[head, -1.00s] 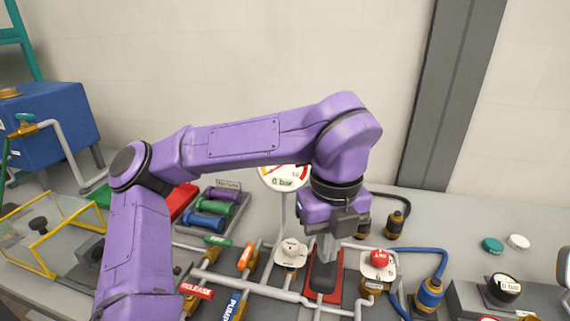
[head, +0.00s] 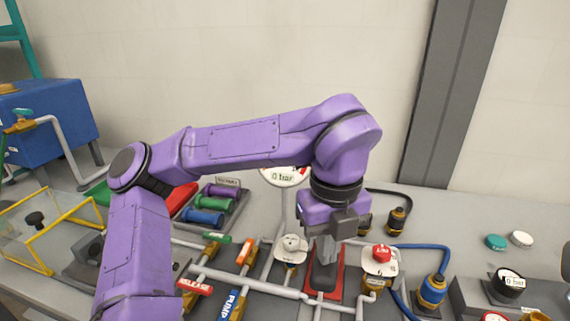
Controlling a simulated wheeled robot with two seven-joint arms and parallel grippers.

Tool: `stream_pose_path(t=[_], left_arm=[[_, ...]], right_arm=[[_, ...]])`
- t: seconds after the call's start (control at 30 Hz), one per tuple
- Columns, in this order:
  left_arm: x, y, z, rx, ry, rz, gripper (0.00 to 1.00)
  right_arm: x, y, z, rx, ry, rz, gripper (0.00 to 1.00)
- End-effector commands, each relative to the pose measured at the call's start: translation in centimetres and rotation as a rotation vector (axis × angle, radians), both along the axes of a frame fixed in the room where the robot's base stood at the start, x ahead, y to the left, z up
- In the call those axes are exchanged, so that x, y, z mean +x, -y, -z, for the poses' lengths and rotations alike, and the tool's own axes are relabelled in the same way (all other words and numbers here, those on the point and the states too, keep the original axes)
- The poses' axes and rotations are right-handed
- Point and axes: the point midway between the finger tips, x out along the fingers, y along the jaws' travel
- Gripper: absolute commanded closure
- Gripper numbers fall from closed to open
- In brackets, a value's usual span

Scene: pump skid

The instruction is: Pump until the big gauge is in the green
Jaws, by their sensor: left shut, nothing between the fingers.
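The big gauge (head: 284,178) has a white face reading 0 bar. My left arm hides its upper part, so I cannot see its needle or green zone. My left gripper (head: 326,254) points down, shut and empty, over a dark grey block on a red base plate (head: 338,285). The gripper overlaps the dark block in the picture; I cannot tell whether they touch. A blue handle marked PUMP (head: 231,304) lies at the bottom, left of the gripper. A red handle marked RELEASE (head: 195,286) is beside it. My right gripper is not in view.
A white knob (head: 291,246) and a red button (head: 382,253) flank the gripper. A smaller gauge reading 0 bar (head: 508,283) stands at the right. Coloured cylinders lie in a grey tray (head: 240,213). A yellow-framed clear box (head: 45,235) is at the left.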

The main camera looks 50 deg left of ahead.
Motion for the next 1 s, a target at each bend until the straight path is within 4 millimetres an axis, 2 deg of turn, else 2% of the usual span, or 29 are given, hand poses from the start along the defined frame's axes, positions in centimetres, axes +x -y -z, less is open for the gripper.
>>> stream_pose_path(t=[0.03, 0.77, 1.0], left_arm=[[0.0, 0.0, 1.0, 0.0, 0.0, 0.0, 1.0], [0.0, 0.0, 7.2, 0.001, 0.0, -0.001, 1.0], [0.1, 0.0, 6.4, 0.001, 0.0, -0.001, 1.0]], right_arm=[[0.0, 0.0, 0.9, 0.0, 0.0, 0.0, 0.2], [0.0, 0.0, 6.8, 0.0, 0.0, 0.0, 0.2], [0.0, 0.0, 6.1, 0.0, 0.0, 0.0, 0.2]])
